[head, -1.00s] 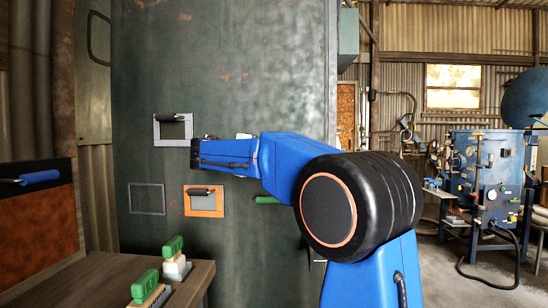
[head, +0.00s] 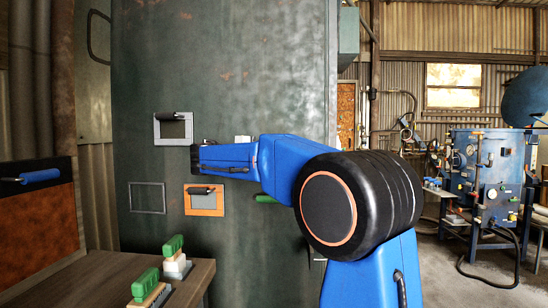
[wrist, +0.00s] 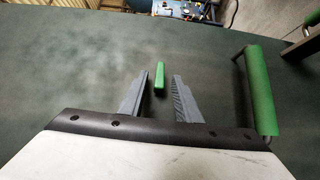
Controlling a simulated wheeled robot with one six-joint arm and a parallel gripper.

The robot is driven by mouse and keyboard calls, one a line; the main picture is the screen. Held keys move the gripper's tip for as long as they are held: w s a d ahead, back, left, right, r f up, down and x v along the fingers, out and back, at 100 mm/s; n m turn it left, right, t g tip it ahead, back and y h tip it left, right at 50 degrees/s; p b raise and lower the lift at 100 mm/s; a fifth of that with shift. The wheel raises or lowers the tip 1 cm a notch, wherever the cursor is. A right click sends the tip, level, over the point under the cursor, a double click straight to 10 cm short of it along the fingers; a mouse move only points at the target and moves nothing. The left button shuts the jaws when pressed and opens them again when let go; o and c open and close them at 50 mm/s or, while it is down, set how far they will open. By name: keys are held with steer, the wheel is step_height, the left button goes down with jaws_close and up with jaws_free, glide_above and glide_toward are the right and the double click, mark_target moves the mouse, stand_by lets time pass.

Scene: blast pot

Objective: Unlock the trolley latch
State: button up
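My gripper (wrist: 161,95) shows in the wrist view with its two grey fingers apart and nothing held between them. A small green bar (wrist: 159,76) stands just beyond the gap between the fingertips, nearer the left finger; I cannot tell whether it is the trolley latch. A larger green cylindrical handle (wrist: 259,90) on a dark bracket is to the right of the fingers, apart from them. In the head view, my arm hides the gripper, and part of a green handle (head: 265,199) shows below the arm on the dark green cabinet front (head: 240,70).
The cabinet front carries a grey-framed hatch (head: 173,144) and an orange-framed one (head: 204,212). A wooden bench (head: 100,268) with green-handled tools (head: 174,258) is at lower left.

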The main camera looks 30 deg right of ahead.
steer(key=s+a, duration=0.3)
steer(key=a, duration=1.4)
steer(key=shift+s+r, duration=0.15)
steer(key=s+d+f+n+y, duration=0.1)
steer(key=s+d+f+y, duration=0.3)
steer(key=s+f, duration=0.55)
steer(key=s+d+f+y, duration=0.45)
steer(key=s+f, duration=0.35)
steer(key=f, duration=0.2)
steer(key=s+a+f+m+y, duration=0.1)
steer(key=s+a+f+y, duration=0.2)
steer(key=s+f, duration=0.3)
steer(key=s+a+f+m+t+y, duration=0.1)
steer(key=s+a+f+y, duration=0.2)
steer(key=s+f, duration=0.4)
steer(key=s+a+f+m+y, duration=0.1)
steer(key=s+a+f+y, duration=0.2)
steer(key=s+f, duration=0.4)
steer(key=shift+a+f, duration=0.35)
steer(key=shift+f, duration=0.45)
